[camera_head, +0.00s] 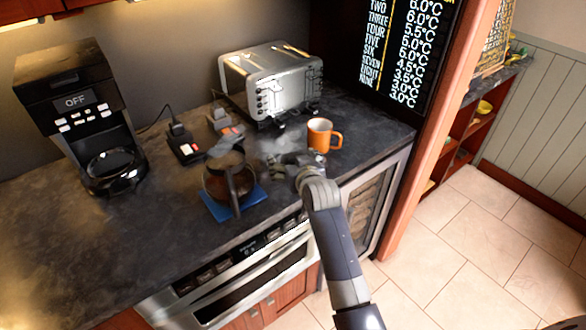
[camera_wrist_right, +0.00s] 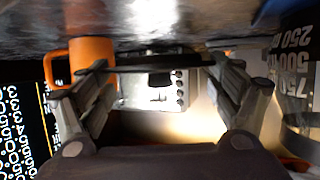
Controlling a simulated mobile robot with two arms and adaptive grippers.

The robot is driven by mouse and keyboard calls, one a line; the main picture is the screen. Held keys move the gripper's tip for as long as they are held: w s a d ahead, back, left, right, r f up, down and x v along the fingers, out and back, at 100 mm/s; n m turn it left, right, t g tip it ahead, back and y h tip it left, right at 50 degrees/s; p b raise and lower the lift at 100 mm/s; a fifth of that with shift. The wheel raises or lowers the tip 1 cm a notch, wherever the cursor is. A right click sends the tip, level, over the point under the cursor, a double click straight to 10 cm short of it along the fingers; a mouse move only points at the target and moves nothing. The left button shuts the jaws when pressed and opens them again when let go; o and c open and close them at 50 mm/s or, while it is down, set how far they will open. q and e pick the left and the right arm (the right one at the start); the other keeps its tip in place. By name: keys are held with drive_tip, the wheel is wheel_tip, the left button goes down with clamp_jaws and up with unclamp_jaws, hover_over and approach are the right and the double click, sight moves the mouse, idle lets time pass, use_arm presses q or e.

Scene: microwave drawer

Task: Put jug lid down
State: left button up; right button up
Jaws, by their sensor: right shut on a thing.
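The glass jug (camera_head: 216,186) with a dark handle stands on a blue mat (camera_head: 256,194) on the counter and holds something brown. Its clear side with volume marks (camera_wrist_right: 298,85) shows at the right of the upside-down wrist view. My right gripper (camera_head: 283,165) is low over the counter, between the jug and the orange mug. In the wrist view its fingers (camera_wrist_right: 160,68) are shut on a thin dark piece, the jug lid (camera_wrist_right: 150,69), seen edge-on. The lid is close to the counter surface; I cannot tell whether it touches. My left gripper is not in view.
The orange mug (camera_head: 319,135) stands just right of my gripper, also beside it in the wrist view (camera_wrist_right: 92,52). A steel toaster (camera_head: 270,85) is behind. A coffee maker (camera_head: 75,110) and small dark devices (camera_head: 184,145) stand left. The counter's front left is clear.

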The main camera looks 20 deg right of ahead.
drive_tip(key=shift+s+f+p, duration=0.1)
drive_tip(key=shift+f+p, duration=0.2)
drive_tip(key=shift+f, duration=1.35)
drive_tip(key=shift+f, duration=0.1)
drive_tip(key=shift+f, duration=0.5)
drive_tip(key=o, duration=0.8)
drive_tip(key=shift+c, duration=0.2)
